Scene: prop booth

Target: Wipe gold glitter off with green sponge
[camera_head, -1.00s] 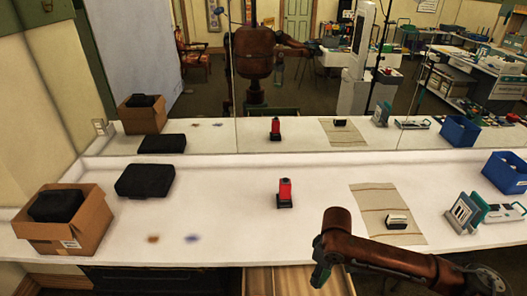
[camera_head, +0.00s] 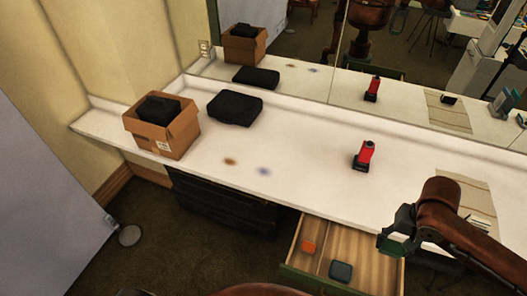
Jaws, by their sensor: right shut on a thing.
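The gold glitter patch (camera_head: 231,161) is a small brownish-gold spot on the white counter (camera_head: 310,185), near its front edge. My right gripper (camera_head: 391,246) is over the open drawer at the counter's front, well to the right of the glitter. It is shut on a green thing, which appears to be the green sponge (camera_head: 402,240); the fingers and arm make its outline hard to tell. The sponge is apart from the glitter. My left gripper is not in view.
A blue-purple patch (camera_head: 263,171) lies right of the gold one. A cardboard box (camera_head: 180,137), a black case (camera_head: 235,108) and a red tool (camera_head: 365,155) stand on the counter. The open drawer (camera_head: 320,262) holds an orange block (camera_head: 308,247) and a blue-grey block (camera_head: 341,271).

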